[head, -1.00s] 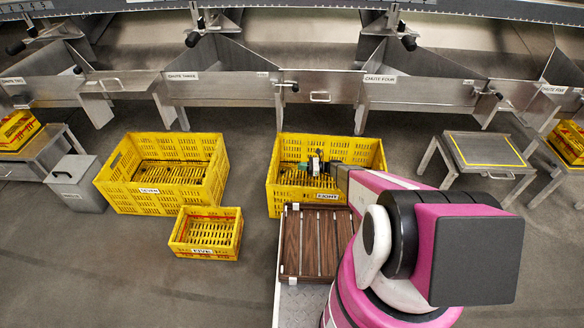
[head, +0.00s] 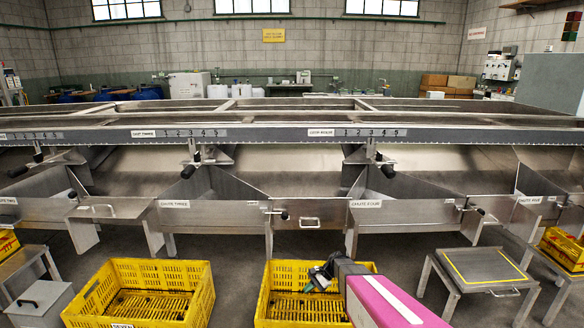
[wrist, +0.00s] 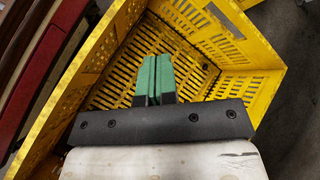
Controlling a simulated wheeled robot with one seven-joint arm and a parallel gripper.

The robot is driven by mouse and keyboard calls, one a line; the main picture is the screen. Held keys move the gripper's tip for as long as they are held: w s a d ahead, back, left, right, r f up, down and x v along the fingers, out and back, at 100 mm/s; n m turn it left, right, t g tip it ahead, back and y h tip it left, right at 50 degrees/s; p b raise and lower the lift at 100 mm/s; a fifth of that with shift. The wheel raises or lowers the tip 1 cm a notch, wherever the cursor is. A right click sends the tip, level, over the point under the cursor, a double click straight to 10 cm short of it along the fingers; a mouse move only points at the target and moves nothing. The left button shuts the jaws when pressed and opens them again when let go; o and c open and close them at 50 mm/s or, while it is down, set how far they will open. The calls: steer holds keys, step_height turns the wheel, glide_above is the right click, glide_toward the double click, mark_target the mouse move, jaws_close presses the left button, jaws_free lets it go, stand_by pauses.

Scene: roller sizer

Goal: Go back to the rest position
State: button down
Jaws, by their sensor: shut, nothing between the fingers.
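My gripper (wrist: 153,80) has green fingers that are closed together with nothing between them. In the wrist view it points down into a yellow slatted crate (wrist: 262,88), whose floor looks empty around the fingers. In the head view my gripper (head: 318,279) shows over the same yellow crate (head: 265,295), at the bottom centre, and my pink arm comes in from the lower right. The gripper appears apart from the crate's walls, though its exact height is hard to tell.
Another yellow crate (head: 203,302) stands to the left, beside a grey lidded bin (head: 38,305). A small metal table (head: 480,268) with a yellow outline stands to the right. The steel chutes (head: 235,216) run behind. Reddish-brown slats (wrist: 35,85) lie left of the crate.

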steer(key=s+d+r+n+t+h, duration=0.1)
steer(key=s+d+r+n+h, duration=0.3)
steer(key=r, duration=0.5)
steer(key=s+d+r+n+t+h, duration=0.2)
steer(key=s+d+r+n+h, duration=0.2)
steer(key=s+d+r, duration=0.4)
steer(key=shift+s+r+h, duration=0.7)
steer(key=shift+s+r, duration=0.1)
steer(key=shift+s, duration=0.05)
